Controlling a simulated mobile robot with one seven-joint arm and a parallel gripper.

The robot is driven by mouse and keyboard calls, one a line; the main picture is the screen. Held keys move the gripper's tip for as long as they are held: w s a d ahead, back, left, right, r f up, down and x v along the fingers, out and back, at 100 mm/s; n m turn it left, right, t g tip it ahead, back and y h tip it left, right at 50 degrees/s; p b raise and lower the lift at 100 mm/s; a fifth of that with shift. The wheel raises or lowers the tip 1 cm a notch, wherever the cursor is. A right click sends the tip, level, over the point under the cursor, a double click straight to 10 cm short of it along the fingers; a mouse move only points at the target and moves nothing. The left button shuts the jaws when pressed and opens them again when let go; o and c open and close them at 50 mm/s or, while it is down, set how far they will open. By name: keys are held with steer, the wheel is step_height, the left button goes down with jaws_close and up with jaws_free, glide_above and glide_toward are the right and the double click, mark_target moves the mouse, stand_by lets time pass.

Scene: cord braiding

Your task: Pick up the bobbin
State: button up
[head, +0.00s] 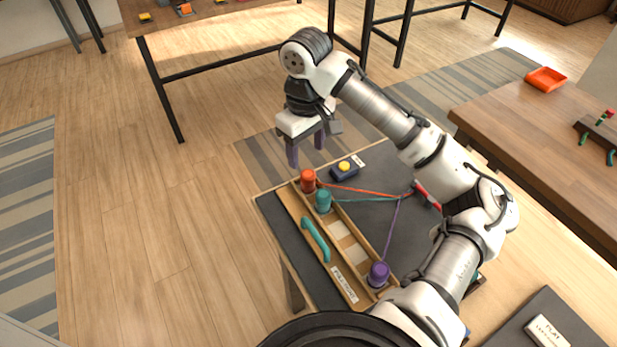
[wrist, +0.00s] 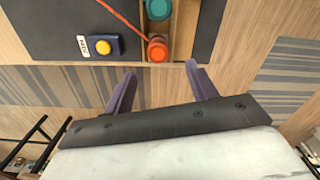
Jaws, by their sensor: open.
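Three bobbins stand in a wooden tray (head: 291,192) on a dark-topped table. The orange bobbin (head: 308,181) is at the far end, the teal bobbin (head: 323,201) is beside it, and the purple bobbin (head: 378,274) is at the near end. Each has a cord running right to a shared point. My gripper (head: 307,158) is open and empty, above and beyond the orange bobbin. In the wrist view my two fingers (wrist: 157,80) are spread apart, with the orange bobbin (wrist: 158,48) ahead of the gap and the teal bobbin (wrist: 158,9) behind it.
A dark box with a yellow button (head: 344,167) sits right of the orange bobbin; it also shows in the wrist view (wrist: 103,46). A teal handle (head: 315,239) lies along the tray's left side. Empty pale slots separate the teal and purple bobbins. A wooden table (head: 540,125) stands right.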

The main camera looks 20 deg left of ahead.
mark_target(308, 174)
step_height(308, 174, down, 3)
steer(key=shift+f, duration=0.2)
steer(key=shift+w+d+f+p, duration=0.1)
steer(key=shift+f+p, duration=0.3)
steer(key=shift+f, duration=1)
steer(key=shift+d+f+p, duration=0.1)
steer(key=shift+f+p, duration=0.3)
steer(key=shift+f, duration=0.95)
steer(key=c, duration=1.1)
steer(key=shift+r, duration=0.1)
step_height(308, 174, up, 20)
steer(key=shift+f+b, duration=0.1)
steer(key=shift+b, duration=0.7)
